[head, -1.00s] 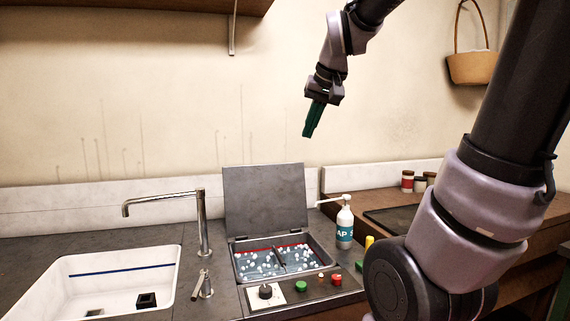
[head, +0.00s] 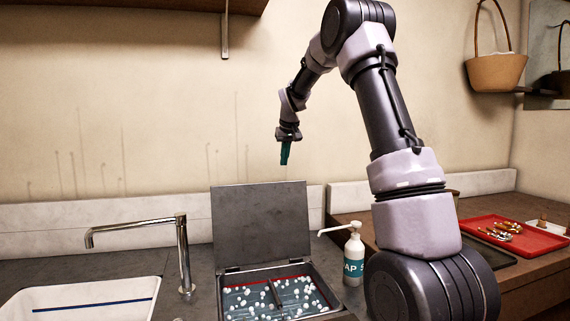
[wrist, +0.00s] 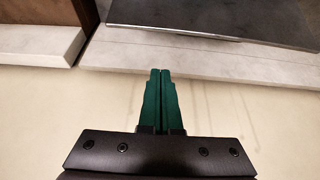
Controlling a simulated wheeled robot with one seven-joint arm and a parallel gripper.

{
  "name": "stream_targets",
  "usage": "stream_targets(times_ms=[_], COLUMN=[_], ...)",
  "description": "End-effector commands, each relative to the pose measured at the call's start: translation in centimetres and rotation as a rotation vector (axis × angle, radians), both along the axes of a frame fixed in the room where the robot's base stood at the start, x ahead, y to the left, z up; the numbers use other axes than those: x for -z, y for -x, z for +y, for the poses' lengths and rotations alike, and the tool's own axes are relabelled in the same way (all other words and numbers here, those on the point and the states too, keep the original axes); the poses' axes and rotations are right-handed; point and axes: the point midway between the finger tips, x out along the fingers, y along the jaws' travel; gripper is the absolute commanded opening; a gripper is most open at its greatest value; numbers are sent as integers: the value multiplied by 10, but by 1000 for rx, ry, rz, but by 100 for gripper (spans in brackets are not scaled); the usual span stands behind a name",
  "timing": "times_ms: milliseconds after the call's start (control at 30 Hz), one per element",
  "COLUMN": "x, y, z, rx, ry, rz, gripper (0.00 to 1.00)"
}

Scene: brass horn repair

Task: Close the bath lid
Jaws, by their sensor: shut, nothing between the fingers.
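The bath (head: 232,291) is set into the grey counter, with bubbly liquid and a divider inside. Its dark grey lid (head: 261,224) stands open, upright at the back edge of the bath. My gripper (head: 284,162) is shut and empty, pointing down above the lid and apart from it, near the wall. In the wrist view the green fingers of my gripper (wrist: 161,72) are pressed together, and part of the lid (wrist: 235,18) shows at the top.
A soap bottle (head: 354,262) stands just right of the bath. A tap (head: 183,254) and white sink (head: 85,298) are to the left. A red tray (head: 520,249) with small brass parts lies at the right. A basket (head: 496,72) hangs on the wall.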

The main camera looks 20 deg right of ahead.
Motion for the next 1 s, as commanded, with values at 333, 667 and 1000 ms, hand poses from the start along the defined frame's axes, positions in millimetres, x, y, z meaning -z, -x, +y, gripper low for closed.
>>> stream_targets(times_ms=[333,667,1000], x=[65,66,65], y=[-30,-3,5], z=[0,0,0], rx=[1,0,1], ry=[0,-1,0], rz=[4,0,1], gripper=[0,0,0])
